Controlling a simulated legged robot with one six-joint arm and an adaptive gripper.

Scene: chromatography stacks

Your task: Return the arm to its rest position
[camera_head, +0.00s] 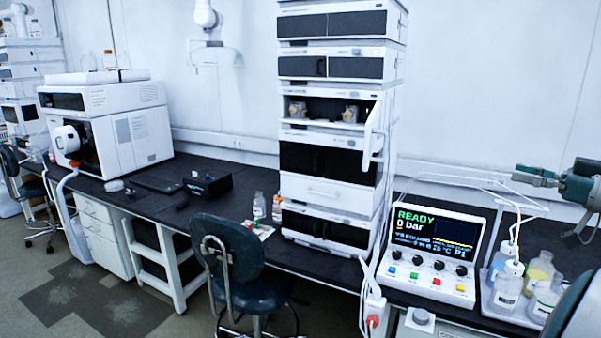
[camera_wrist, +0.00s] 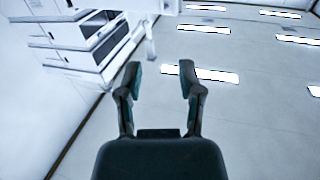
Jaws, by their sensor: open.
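My gripper (camera_wrist: 160,82) is open in the wrist view, with its two dark fingers apart and nothing between them. Behind it are a pale surface with bright light panels and, at upper left, part of a white instrument stack (camera_wrist: 82,38). The fingers touch nothing that I can see. In the head view, part of my dark green arm (camera_head: 582,186) shows at the right edge, above the bench.
The tall chromatography stack (camera_head: 330,190) stands mid-bench, with one compartment open. Right of it are a control box (camera_head: 432,255) reading READY, 0 bar, and a tray of bottles (camera_head: 510,310) below my arm. A chair (camera_head: 227,245) stands in front. The left bench has clear patches.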

